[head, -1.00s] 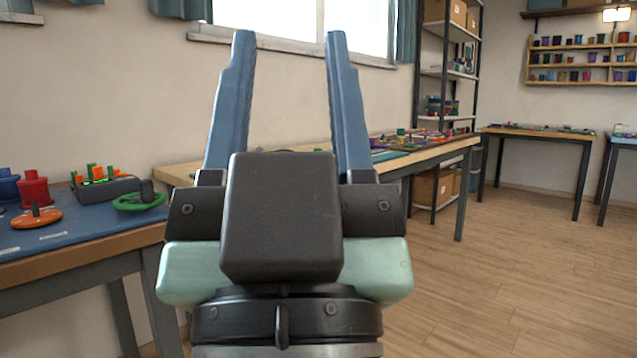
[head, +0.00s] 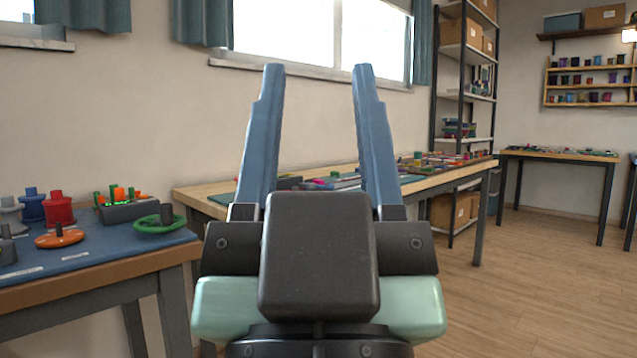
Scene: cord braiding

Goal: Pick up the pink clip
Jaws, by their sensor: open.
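My gripper (head: 317,75) is open and empty, its two long blue fingers pointing up and away in the head view. Behind and between the fingers, a work table (head: 218,192) along the wall carries several small items. A small pink item (head: 318,185) lies there; it is too small and partly hidden to tell whether it is the pink clip. My fingers are well short of that table and hide part of its top.
A nearer table (head: 120,275) at left holds red (head: 59,211) and blue spools, an orange disc (head: 59,238) and a green ring (head: 157,224). A tall shelf (head: 466,85) stands beyond. The wooden floor (head: 520,300) at right is clear.

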